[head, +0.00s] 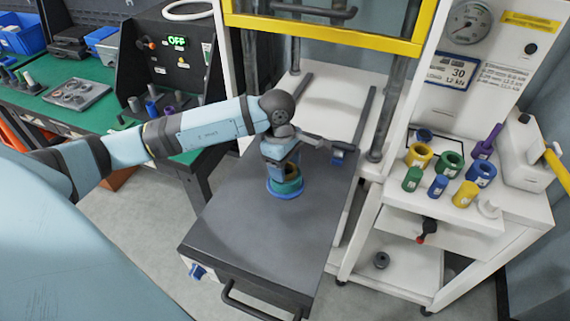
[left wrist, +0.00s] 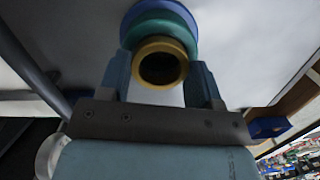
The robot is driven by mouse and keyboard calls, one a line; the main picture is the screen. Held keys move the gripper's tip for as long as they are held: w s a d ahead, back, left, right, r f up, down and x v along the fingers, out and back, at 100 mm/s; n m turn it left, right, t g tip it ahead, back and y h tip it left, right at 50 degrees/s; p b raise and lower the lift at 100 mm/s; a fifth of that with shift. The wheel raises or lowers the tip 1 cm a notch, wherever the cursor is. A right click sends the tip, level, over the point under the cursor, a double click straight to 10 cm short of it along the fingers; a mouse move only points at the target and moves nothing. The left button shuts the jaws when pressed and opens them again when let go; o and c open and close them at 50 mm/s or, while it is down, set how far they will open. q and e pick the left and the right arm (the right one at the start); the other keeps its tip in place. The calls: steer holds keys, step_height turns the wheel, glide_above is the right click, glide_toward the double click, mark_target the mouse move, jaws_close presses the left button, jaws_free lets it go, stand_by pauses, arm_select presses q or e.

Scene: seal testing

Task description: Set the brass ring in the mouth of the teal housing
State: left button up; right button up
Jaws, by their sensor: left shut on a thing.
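The teal housing (head: 287,187) stands on the dark top of the cart, with a blue ring-shaped base (head: 285,195) under it. My left gripper (head: 283,162) points down just over the housing and is shut on the brass ring (head: 291,169). In the left wrist view the brass ring (left wrist: 160,43) sits between the two fingers, its dark bore showing. The teal housing (left wrist: 166,26) appears directly beyond it. The ring is at or close to the mouth; whether it touches or is seated I cannot tell. My right gripper is not in view.
A white shelf unit at the right carries several coloured rings and cylinders, including a yellow ring (head: 418,155). A yellow-barred press frame (head: 325,35) stands behind the cart (head: 235,235). A green bench (head: 110,120) is at the left. The cart's front is clear.

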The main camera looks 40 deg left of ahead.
arm_select(q)
steer(key=shift+f, duration=0.2)
steer(key=shift+f+b, duration=0.15)
steer(key=shift+b, duration=0.2)
steer(key=o, duration=0.7)
steer(key=o, duration=0.5)
step_height(320, 180, up, 7)
steer(key=p, duration=0.2)
stand_by(0.6)
